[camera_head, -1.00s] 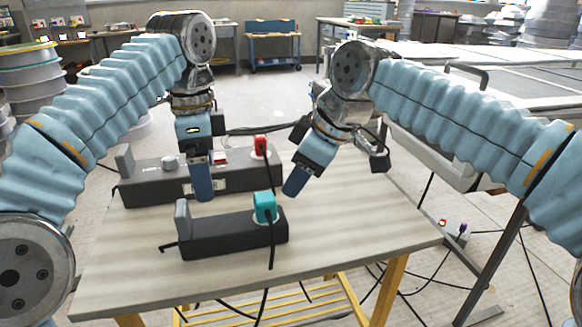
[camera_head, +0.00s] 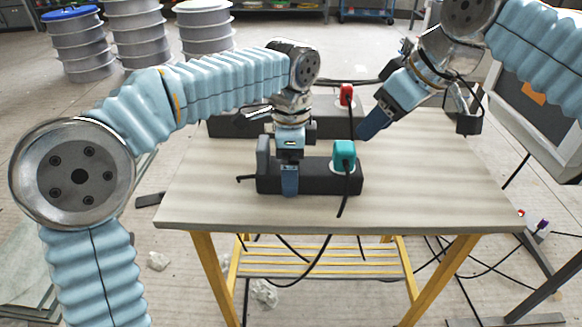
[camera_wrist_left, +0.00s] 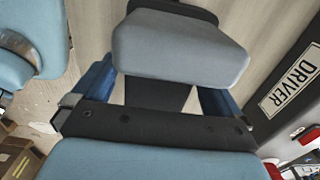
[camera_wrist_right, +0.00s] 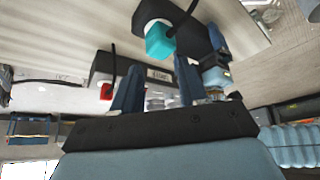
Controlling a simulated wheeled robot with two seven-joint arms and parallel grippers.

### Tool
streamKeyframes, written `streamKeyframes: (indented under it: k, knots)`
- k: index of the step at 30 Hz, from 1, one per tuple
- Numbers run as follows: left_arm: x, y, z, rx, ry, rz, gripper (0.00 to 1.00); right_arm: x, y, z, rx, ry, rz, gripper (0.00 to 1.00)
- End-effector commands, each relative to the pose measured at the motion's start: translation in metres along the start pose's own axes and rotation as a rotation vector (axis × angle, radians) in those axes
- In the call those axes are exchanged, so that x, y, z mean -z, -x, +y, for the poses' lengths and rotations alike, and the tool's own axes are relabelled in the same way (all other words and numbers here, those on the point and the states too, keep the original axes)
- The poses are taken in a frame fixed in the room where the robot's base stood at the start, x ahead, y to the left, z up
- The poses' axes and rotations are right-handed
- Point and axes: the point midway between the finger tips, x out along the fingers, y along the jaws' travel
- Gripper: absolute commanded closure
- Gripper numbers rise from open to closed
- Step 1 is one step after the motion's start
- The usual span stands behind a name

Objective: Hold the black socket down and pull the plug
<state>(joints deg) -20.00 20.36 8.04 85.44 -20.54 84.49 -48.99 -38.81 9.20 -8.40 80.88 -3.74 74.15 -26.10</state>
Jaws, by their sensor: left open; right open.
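The nearer black socket block (camera_head: 318,186) lies on the table with a teal plug (camera_head: 344,154) upright in its right end. The plug's black cable hangs forward. My left gripper (camera_head: 290,180) is open and low over the block's left part. In the left wrist view its fingers stand on either side of the black block (camera_wrist_left: 158,94), behind a grey upright piece (camera_wrist_left: 180,46). My right gripper (camera_head: 375,126) is open and empty, above the table to the right of the teal plug. The right wrist view shows the teal plug (camera_wrist_right: 159,42) beyond its fingertips.
A second black block (camera_head: 235,126) with a red plug (camera_head: 346,93) stands behind, partly hidden by my left arm. Its label reads DRIVER (camera_wrist_left: 291,79) in the left wrist view. The table's (camera_head: 440,190) right side is clear. Cables hang below.

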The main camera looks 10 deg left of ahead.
Motion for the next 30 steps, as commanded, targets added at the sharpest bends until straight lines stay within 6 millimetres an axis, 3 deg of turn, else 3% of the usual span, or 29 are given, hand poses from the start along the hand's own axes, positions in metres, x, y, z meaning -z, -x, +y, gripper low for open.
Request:
streamKeyframes:
  k: [11, 25, 30]
  knots:
    - [-0.0002, -0.0074, 0.0001, 0.0, 0.001, 0.0, 0.0, 0.0, 0.0, 0.0, 0.0, 0.0, 0.0, 0.57]
    - [-0.0001, -0.0071, 0.0001, 0.0, 0.0, 0.0, 0.7, 0.0, 0.0, 0.0, 0.0, 0.0, 0.0, 0.57]
    - [-0.0001, -0.0069, 0.0001, 0.0, 0.0, 0.0, 0.71, 0.0049, -0.0019, 0.0021, 0.001, 0.043, -0.026, 0.33]
